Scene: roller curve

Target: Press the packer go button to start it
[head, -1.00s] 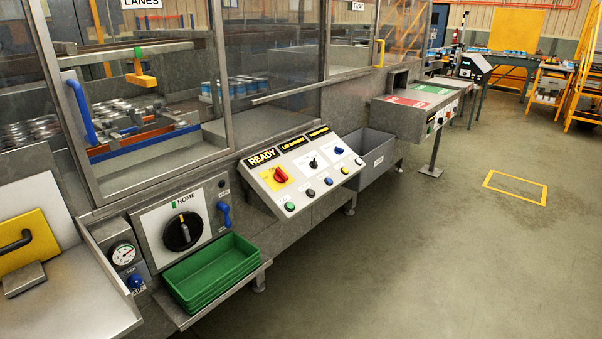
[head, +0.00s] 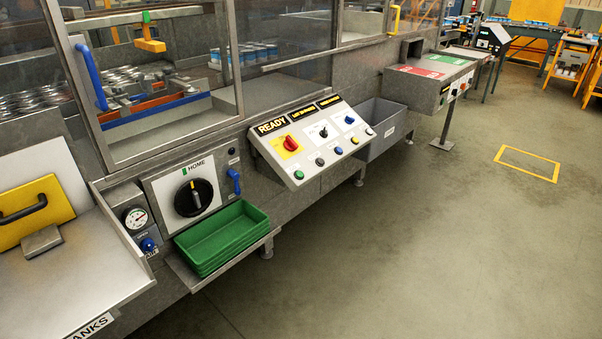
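The packer's sloped control panel (head: 277,160) stands out from the machine front at mid-picture. A green button (head: 298,175), which looks like the go button, sits at the left end of its lower row. Several other buttons run up to the right of it. The READY sign (head: 271,127) is at the panel's top left, beside two more dark signs with yellow lettering. Lettering at the buttons is too small to read. Neither of my grippers is in view.
Left of the panel are a black HOME dial (head: 194,197), stacked green trays (head: 222,240) on a shelf and a pressure gauge (head: 136,218). A grey bin (head: 382,130) stands right of the panel. The floor (head: 400,260) in front is clear.

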